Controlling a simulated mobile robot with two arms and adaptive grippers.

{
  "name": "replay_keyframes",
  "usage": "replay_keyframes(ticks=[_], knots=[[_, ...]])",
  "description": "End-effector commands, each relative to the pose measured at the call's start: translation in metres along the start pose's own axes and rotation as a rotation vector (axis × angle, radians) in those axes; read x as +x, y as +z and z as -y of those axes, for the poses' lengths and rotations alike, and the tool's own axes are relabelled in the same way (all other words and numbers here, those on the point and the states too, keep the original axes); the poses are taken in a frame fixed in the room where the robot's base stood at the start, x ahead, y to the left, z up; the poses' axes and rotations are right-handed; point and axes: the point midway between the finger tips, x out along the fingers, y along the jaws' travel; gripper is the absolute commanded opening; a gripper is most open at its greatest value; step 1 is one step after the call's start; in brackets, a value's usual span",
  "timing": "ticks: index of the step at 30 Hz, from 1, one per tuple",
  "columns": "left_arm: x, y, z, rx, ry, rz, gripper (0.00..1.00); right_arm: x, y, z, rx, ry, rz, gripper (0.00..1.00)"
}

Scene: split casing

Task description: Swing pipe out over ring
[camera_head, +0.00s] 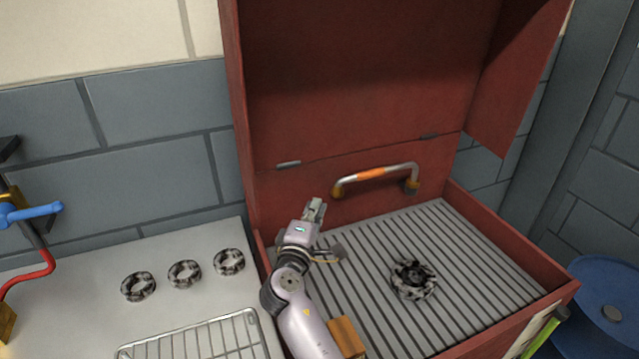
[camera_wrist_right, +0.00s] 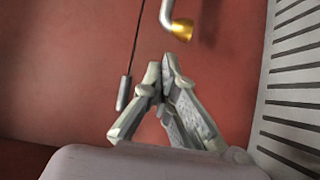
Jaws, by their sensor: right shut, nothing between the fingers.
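The pipe (camera_head: 398,169) is a silver bent tube with an orange band and brass-coloured ends. It runs along the back wall of the red casing. A dark and light ring (camera_head: 413,279) sits on the slatted floor, in front of the pipe. My right gripper (camera_head: 315,208) is shut and empty inside the casing, left of the pipe's left end and apart from it. In the right wrist view my gripper (camera_wrist_right: 164,72) has its fingertips together, just short of the pipe's brass end (camera_wrist_right: 181,28). My left gripper is not in view.
The red casing (camera_head: 355,80) has its lid raised, with low walls around the slatted floor (camera_head: 470,250). Left of it, a pale counter (camera_head: 60,310) holds three more rings (camera_head: 185,273) and a wire rack (camera_head: 200,340). A blue drum (camera_head: 605,290) stands at right.

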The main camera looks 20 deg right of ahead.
Motion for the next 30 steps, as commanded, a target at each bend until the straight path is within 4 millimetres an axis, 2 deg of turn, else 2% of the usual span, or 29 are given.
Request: replay_keyframes(ticks=[5,12,18,24,30], knots=[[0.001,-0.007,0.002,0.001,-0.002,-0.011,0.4,0.011,0.0,-0.001,-0.002,0.003,-0.001,0.0],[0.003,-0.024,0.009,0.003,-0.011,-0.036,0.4,0.054,0.0,-0.001,0.0,0.003,0.0,0.0],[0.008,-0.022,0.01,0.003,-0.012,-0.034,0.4,0.085,-0.001,0.001,0.0,0.001,-0.001,0.0],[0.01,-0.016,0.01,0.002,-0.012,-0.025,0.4,0.099,-0.001,0.0,0.001,0.001,-0.002,0.0],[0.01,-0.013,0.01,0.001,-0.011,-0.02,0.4,0.101,-0.001,0.0,0.001,0.001,-0.002,0.0]])
